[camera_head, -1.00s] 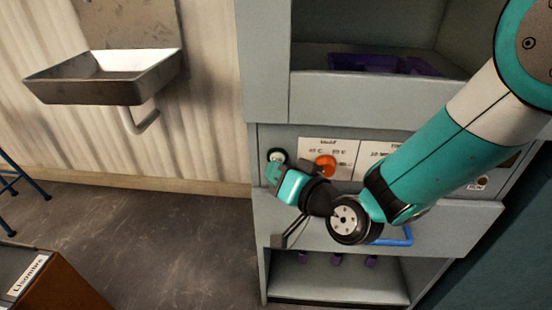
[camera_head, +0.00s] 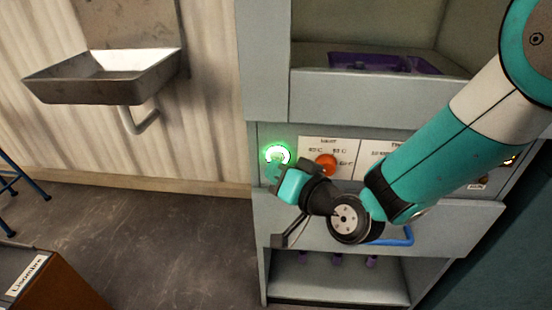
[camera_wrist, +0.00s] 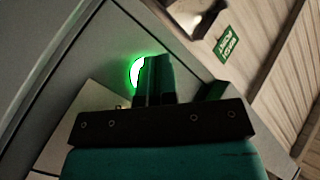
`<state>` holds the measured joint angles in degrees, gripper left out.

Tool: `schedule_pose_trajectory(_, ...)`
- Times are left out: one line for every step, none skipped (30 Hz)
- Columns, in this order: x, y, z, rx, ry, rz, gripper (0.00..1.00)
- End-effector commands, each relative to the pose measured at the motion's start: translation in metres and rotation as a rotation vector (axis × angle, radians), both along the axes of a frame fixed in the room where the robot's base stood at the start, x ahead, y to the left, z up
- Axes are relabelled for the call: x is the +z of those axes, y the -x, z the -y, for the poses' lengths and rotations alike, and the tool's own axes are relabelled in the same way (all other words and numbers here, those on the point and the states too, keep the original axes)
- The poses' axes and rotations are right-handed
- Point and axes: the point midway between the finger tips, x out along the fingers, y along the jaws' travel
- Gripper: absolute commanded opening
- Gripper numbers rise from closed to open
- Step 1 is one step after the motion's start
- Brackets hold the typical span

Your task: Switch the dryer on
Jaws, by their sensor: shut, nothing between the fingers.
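The dryer (camera_head: 262,225) is a grey cabinet with a control panel across its middle. A round button (camera_head: 278,153) at the panel's left end glows bright green; it also shows in the wrist view (camera_wrist: 136,71), partly hidden behind my fingers. My gripper (camera_head: 274,172) is shut and empty, with its fingertips at the lower edge of the button. I cannot tell whether they touch it. An orange knob (camera_head: 326,164) sits right of the button, below printed temperature marks.
A purple tray (camera_head: 385,63) lies in the upper bay. A blue handle (camera_head: 398,237) is on the lower front, partly behind my arm. A metal sink (camera_head: 105,80) hangs on the left wall. A brown box (camera_head: 62,285) stands at the lower left; floor between is clear.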

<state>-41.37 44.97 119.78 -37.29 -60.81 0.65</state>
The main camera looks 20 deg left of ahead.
Motion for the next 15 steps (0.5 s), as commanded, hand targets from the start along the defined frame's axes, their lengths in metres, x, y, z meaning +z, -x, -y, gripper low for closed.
schedule_pose_trajectory(0.000,0.000,0.000,0.000,0.000,0.000,0.00)
schedule_pose_trajectory(0.000,0.000,0.000,0.000,0.000,0.000,0.00)
schedule_pose_trajectory(0.000,0.000,0.000,0.000,0.000,0.000,0.00)
schedule_pose_trajectory(0.000,0.000,0.000,0.000,0.000,0.000,0.00)
schedule_pose_trajectory(0.000,0.001,0.000,0.001,-0.001,0.000,0.00)
schedule_pose_trajectory(0.000,0.003,0.000,0.001,-0.001,0.000,0.00)
schedule_pose_trajectory(0.000,0.006,0.001,0.001,-0.001,0.000,0.00)
schedule_pose_trajectory(0.000,0.008,0.001,0.002,-0.001,0.000,0.00)
schedule_pose_trajectory(0.000,0.013,0.002,0.002,-0.001,0.000,0.00)
schedule_pose_trajectory(0.000,0.016,0.003,0.003,0.000,-0.001,0.00)
schedule_pose_trajectory(0.000,0.019,0.003,0.002,-0.001,0.000,0.00)
schedule_pose_trajectory(0.000,0.023,0.005,0.001,0.000,-0.001,0.00)
schedule_pose_trajectory(0.000,0.026,0.006,0.001,0.000,-0.001,0.00)
schedule_pose_trajectory(0.000,0.029,0.006,0.002,0.001,-0.001,0.00)
schedule_pose_trajectory(0.000,0.033,0.007,0.001,0.000,0.000,0.00)
